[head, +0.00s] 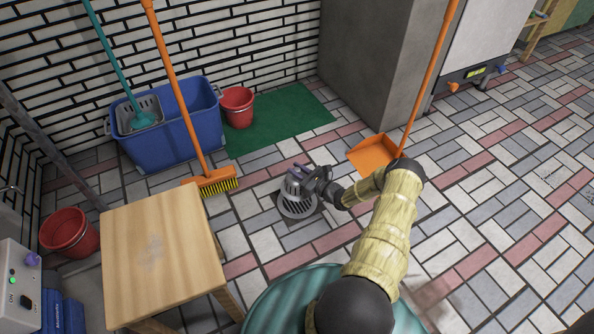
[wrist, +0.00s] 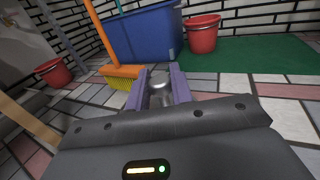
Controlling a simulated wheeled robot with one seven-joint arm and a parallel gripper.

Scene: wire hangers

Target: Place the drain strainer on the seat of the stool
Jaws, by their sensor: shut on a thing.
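The drain strainer (head: 291,188) is a grey metal piece over a slotted round grate in the floor, in the middle of the head view. My gripper (head: 303,174) has purple fingers and is shut on its upper part. In the wrist view a shiny metal bit of the strainer (wrist: 160,88) shows between the two fingers (wrist: 160,92); the rest is hidden by the gripper body. I cannot tell whether the strainer is clear of the floor. The wooden stool (head: 160,245) stands at the lower left of the head view, its square seat empty, left of my gripper.
An orange broom (head: 210,180) stands between the stool and a blue mop bucket (head: 185,140). A red bucket (head: 238,106) is by a green mat (head: 285,122); another red bucket (head: 68,233) is left of the stool. An orange dustpan (head: 375,153) lies right of my gripper.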

